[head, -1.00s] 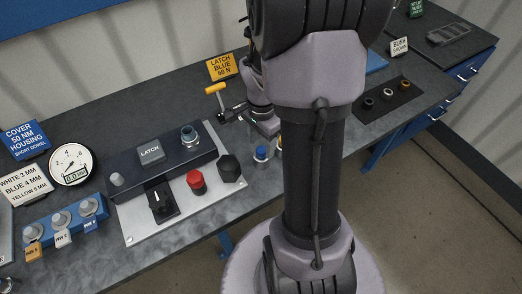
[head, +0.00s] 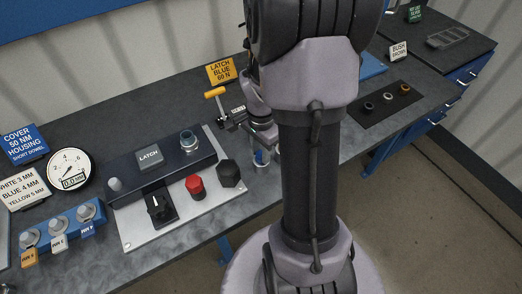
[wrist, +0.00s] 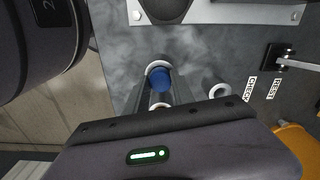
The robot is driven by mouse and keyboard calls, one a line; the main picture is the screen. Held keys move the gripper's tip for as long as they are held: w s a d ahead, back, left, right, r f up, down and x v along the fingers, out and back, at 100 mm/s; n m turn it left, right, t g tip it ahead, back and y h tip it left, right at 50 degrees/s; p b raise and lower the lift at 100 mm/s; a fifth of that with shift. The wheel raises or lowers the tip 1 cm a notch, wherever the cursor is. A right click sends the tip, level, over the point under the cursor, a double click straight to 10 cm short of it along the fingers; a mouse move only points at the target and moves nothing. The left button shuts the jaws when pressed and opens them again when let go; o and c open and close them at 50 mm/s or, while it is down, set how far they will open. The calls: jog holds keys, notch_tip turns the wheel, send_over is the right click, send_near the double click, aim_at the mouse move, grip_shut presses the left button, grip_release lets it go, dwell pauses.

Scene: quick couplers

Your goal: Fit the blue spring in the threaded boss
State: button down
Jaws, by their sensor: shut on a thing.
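The blue spring (wrist: 160,78) sits between the fingers of my gripper (wrist: 160,92) in the wrist view, with a pale ring around it at bench level. In the head view the blue spring (head: 260,160) shows low beneath my gripper (head: 262,146), near the bench's front edge. My gripper is shut on it; the fingers and arm hide part of it. I cannot tell whether it is clear of its seat. The threaded boss (head: 188,141), a ringed round fitting, stands on the dark block of the panel, left of my gripper.
The panel carries a latch label (head: 149,157), a red button (head: 195,187), a black knob (head: 229,174) and a black switch (head: 158,204). A yellow-handled tool (head: 215,93) stands behind. A yellow sign (head: 220,71) reads latch blue 60 N. A white ring (wrist: 219,91) lies beside my gripper.

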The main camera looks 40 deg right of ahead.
jog(key=shift+r+p, duration=2.25)
jog(key=shift+r, duration=0.7)
notch_tip(320, 180, up, 4)
jog(key=p, duration=0.3)
